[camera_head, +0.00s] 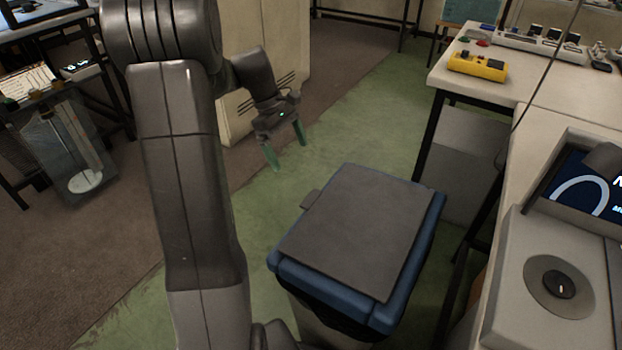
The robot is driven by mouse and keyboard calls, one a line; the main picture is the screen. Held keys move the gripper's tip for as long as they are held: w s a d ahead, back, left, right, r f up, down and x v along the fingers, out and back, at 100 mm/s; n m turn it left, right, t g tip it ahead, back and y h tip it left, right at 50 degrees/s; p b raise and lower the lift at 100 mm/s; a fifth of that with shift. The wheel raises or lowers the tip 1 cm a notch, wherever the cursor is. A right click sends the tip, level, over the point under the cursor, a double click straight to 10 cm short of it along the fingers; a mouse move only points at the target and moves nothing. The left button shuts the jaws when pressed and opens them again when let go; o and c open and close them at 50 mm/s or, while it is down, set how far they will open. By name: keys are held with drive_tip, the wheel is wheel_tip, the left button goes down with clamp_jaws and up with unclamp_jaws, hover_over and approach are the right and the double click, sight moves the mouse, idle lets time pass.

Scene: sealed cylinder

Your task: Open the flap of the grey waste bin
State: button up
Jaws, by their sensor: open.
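The waste bin (433,228) stands on the green floor at the lower middle, with a blue rim and a dark liner showing below it. Its grey flap (355,230) lies flat over the top and is closed. A small tab (310,199) sticks out at the flap's left edge. My gripper (290,156) is open and empty, above and to the left of the bin's far end, with green fingers pointing down. It is apart from the flap and the tab.
A white bench (505,95) runs along the right, with a yellow device (477,67) on it. A console with a dial (560,289) is at the lower right, close to the bin. A glass box (75,150) stands at the left. Green floor is clear beyond the bin.

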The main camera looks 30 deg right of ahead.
drive_tip(key=b, duration=0.4)
approach(311, 198)
drive_tip(key=x, duration=0.7)
drive_tip(key=shift+s+f, duration=0.1)
drive_tip(key=shift+f, duration=0.15)
